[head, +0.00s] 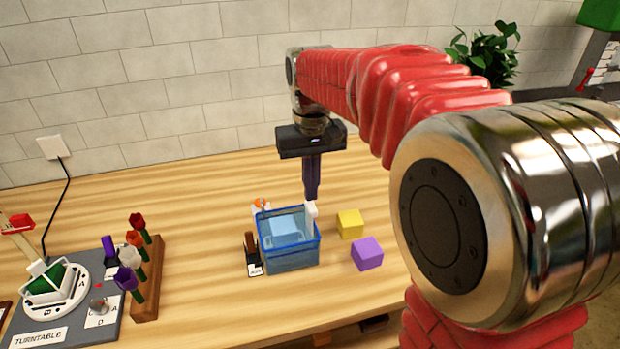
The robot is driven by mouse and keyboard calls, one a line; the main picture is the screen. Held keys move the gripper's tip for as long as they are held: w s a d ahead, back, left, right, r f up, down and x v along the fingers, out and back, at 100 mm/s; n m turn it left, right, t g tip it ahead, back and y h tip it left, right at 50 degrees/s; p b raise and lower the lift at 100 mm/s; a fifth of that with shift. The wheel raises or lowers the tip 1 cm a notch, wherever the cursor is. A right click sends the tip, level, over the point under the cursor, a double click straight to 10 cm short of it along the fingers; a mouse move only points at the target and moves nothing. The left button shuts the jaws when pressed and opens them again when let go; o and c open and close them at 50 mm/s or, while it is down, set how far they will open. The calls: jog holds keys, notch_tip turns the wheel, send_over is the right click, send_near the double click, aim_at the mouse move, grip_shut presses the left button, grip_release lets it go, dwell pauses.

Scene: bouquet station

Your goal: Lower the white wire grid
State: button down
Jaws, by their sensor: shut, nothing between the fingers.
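My gripper (312,194) points straight down, its dark fingers shut and empty. Its tips are just above or beside a small white tab (312,210) at the right back rim of a blue open bin (290,258). I cannot tell whether they touch. A pale blue block-like shape (284,227) shows inside the bin. No white wire grid can be made out clearly; whether the white tab belongs to it cannot be told. A white frame (42,268) around something dark green is on the turntable (62,305) at the left.
A yellow block (350,223) and a purple block (367,253) lie right of the bin. A dark brown upright piece (251,246) stands at its left. A wooden rack (150,290) holds several flowers. The wooden table (205,245) is bare between rack and bin.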

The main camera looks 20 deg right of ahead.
jog(key=shift+r, duration=1.65)
jog(key=shift+w+f, duration=0.1)
jog(key=shift+w, duration=0.2)
jog(key=f, duration=0.2)
jog(key=shift+s+f, duration=0.25)
jog(key=shift+f, duration=0.05)
jog(key=shift+s+f+t, duration=0.25)
jog(key=shift+s+f, duration=0.05)
jog(key=shift+s, duration=0.25)
jog(key=shift+s+f+t, duration=0.25)
jog(key=shift+s, duration=0.3)
jog(key=s+t, duration=0.4)
jog(key=s, duration=1.4)
jog(key=shift+f+t, duration=0.3)
jog(key=shift+f, duration=0.15)
